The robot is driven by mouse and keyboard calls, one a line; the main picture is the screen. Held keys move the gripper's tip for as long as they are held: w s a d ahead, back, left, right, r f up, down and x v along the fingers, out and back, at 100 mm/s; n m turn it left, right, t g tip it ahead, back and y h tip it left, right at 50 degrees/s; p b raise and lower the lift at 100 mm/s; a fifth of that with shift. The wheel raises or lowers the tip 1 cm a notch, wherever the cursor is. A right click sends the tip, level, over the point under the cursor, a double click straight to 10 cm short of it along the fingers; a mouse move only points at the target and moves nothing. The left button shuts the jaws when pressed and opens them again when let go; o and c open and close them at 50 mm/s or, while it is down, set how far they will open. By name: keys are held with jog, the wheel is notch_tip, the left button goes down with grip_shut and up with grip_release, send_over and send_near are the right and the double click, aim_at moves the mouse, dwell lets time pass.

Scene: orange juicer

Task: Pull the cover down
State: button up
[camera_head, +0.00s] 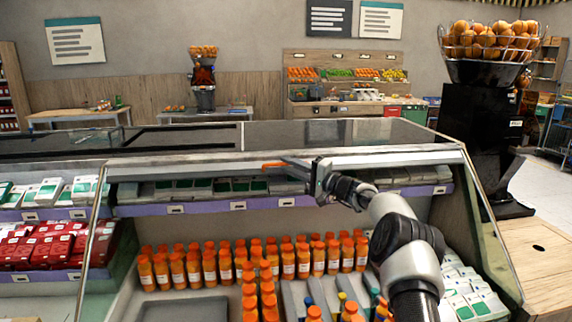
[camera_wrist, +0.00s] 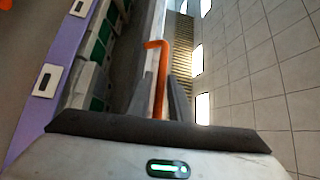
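The display case's cover shows as a pale front rail (camera_head: 225,163) across the case top, above the shelves. A small orange handle (camera_head: 272,165) is on this rail. In the wrist view the orange handle (camera_wrist: 161,75) is a thin hooked bar that runs between my two fingers. My gripper (camera_head: 292,168) is at the rail, just right of the handle's visible end. In the wrist view the fingers of my gripper (camera_wrist: 158,95) stand apart on either side of the handle, with a narrow gap. Contact with the handle is not clear.
Orange juice bottles (camera_head: 225,265) fill the lower case. Packs (camera_head: 225,186) line the shelf under the rail. A black juicer (camera_head: 480,130) with a basket of oranges (camera_head: 490,40) stands at the right on a wooden counter (camera_head: 545,262). Dark glass (camera_head: 340,132) forms the case top.

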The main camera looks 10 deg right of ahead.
jog(key=shift+w+a+r, duration=0.1)
jog(key=shift+w+a, duration=0.3)
jog(key=shift+a, duration=0.15)
grip_shut()
jog(key=shift+d, duration=0.1)
